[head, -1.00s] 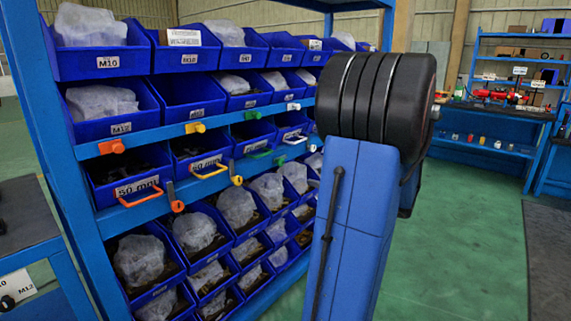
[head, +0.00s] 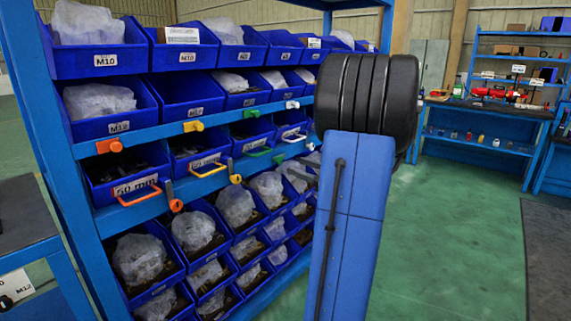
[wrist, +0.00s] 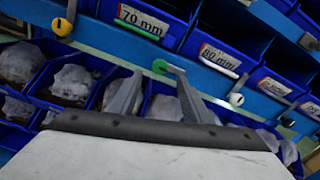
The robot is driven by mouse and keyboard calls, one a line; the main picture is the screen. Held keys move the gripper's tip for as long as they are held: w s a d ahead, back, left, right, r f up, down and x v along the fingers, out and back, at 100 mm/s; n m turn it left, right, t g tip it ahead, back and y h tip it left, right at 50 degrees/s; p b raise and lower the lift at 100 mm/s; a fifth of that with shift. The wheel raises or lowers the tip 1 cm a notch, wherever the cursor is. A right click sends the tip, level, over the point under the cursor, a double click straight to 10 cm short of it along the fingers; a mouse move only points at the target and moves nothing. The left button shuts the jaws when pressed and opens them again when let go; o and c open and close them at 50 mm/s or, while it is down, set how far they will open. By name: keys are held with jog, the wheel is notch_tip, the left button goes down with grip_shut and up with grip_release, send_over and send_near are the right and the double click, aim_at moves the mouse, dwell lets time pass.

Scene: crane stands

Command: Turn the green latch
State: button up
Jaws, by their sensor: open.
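The green latch (wrist: 160,66) is a round green knob on the blue rail below the 70 mm bin in the wrist view. In the head view its green knob (head: 279,158) shows small, left of my arm. My gripper (wrist: 156,72) is open and empty, with its two grey fingers on either side of the green latch. The right fingertip overlaps the latch in the picture, so its lever is hard to make out. I cannot tell whether a finger touches it. In the head view my arm hides most of the gripper.
Similar latches sit along the rail, a yellow one (wrist: 62,27) to the left and a white one (wrist: 236,98) to the right. A green bin handle (wrist: 140,25) is above the green latch. Bins with wrapped parts (head: 236,205) fill the rack below. Green floor is clear at right.

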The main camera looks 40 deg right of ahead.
aim_at(281, 161)
jog(key=w, duration=0.7)
jog(key=shift+w+a, duration=0.1)
jog(key=shift+a, duration=0.2)
jog(key=c, duration=1)
jog(key=shift+c, duration=0.2)
